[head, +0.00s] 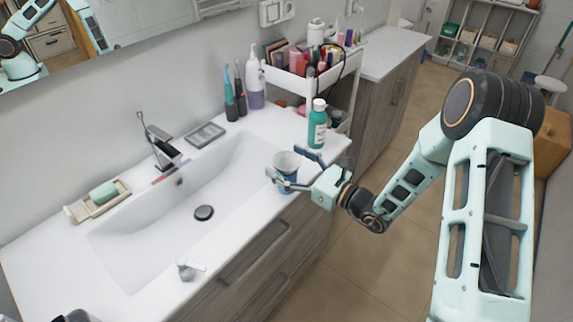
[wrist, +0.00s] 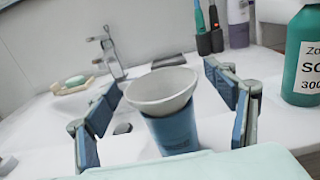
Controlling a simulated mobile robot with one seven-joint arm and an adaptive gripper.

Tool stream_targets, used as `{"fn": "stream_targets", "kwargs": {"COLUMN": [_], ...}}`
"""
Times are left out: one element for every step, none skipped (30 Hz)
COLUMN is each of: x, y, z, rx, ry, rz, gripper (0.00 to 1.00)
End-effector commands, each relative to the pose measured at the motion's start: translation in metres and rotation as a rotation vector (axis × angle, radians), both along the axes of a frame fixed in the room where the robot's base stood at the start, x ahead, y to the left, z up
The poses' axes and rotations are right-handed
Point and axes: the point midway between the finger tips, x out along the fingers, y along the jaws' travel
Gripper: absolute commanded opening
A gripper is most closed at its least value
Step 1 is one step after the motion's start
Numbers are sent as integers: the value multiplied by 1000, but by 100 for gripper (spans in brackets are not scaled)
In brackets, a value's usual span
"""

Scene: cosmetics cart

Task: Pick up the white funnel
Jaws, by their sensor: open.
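The white funnel (head: 287,158) sits mouth up in the top of a blue cup (head: 286,180) at the basin's right end. In the wrist view the funnel (wrist: 160,88) has a wide round rim, and its lower part is hidden inside the blue cup (wrist: 174,132). My gripper (head: 291,170) is open, with one finger on each side of the funnel and cup. In the wrist view a gap shows between the funnel and each finger of my gripper (wrist: 163,95); I see no contact.
A green bottle (head: 317,125) stands close behind my gripper, at the right in the wrist view (wrist: 303,60). A cart (head: 345,88) of cosmetics, toothbrushes (head: 233,95) and a pump bottle (head: 255,85) stand behind. The tap (head: 158,145) and soap dish (head: 97,200) are left. The basin is clear.

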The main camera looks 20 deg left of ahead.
Motion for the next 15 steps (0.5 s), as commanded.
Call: {"fn": "stream_targets", "kwargs": {"x": [1,1,1,1,1,1,1,1,1,1,1,1,1,1,1], "y": [1,1,1,1,1,1,1,1,1,1,1,0,0,0,0], "z": [0,0,0,0,0,0,0,0,0,0,0,0,0,0,0], "rx": [0,-1,-1,-1,0,0,0,0,0,0,0,0,0,0,0], "ry": [0,0,0,0,0,0,0,0,0,0,0,0,0,0,0], "rz": [-1,-1,-1,-1,-1,-1,-1,-1,-1,-1,-1,-1,-1,-1,-1], "gripper": [77,77,77,77,77,77,75,72,67,64,61,56,53,50,45]}}
